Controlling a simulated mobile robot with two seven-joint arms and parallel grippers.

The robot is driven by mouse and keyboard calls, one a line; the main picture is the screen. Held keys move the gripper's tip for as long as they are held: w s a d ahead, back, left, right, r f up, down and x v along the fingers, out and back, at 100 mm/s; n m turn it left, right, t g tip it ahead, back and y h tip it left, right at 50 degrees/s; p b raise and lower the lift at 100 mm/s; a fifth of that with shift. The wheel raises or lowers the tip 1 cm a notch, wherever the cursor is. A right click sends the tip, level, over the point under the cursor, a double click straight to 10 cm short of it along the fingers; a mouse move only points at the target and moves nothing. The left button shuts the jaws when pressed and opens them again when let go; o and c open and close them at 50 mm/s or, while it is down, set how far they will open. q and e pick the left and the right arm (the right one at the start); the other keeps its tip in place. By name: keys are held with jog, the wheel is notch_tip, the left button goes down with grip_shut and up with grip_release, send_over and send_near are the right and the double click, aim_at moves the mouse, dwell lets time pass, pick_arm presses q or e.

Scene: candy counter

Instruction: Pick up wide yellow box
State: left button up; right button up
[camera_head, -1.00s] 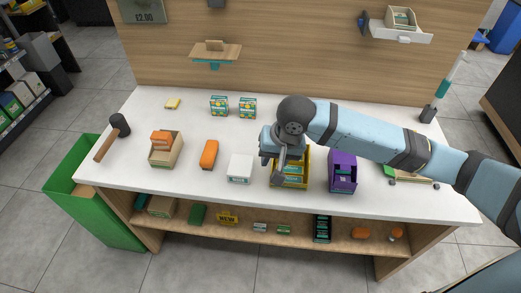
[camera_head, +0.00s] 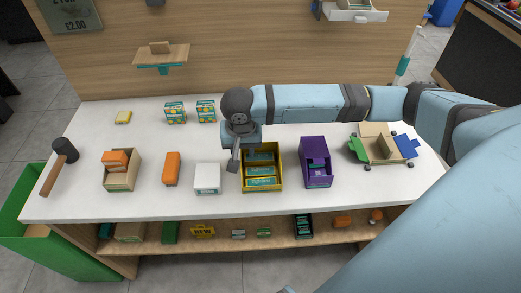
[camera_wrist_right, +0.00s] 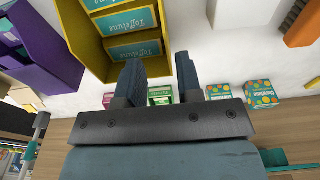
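The wide yellow box (camera_head: 263,188) stands on the white counter, open at the top, with several teal packs in it. In the right wrist view the yellow box (camera_wrist_right: 76,38) is at the upper left, its packs reading "Toffelune". My right gripper (camera_head: 235,160) is at the box's left side, pointing down and hiding its back left corner. In the wrist view my right gripper (camera_wrist_right: 158,77) is open, its fingers apart with nothing held. My left gripper is not in view.
A white box (camera_head: 207,179) stands close on the left. A purple box (camera_head: 316,165) stands on the right, beside a small cart (camera_head: 382,148). Two patterned cartons (camera_head: 190,112) stand behind. An orange box (camera_head: 171,168) and a beige tray (camera_head: 121,178) are farther left.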

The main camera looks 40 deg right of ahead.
aim_at(261, 167)
jog(key=f, duration=0.5)
jog(key=shift+w+a+b, duration=0.2)
jog(key=shift+a+b, duration=0.1)
jog(key=shift+a, duration=0.05)
grip_shut()
dwell(1.0)
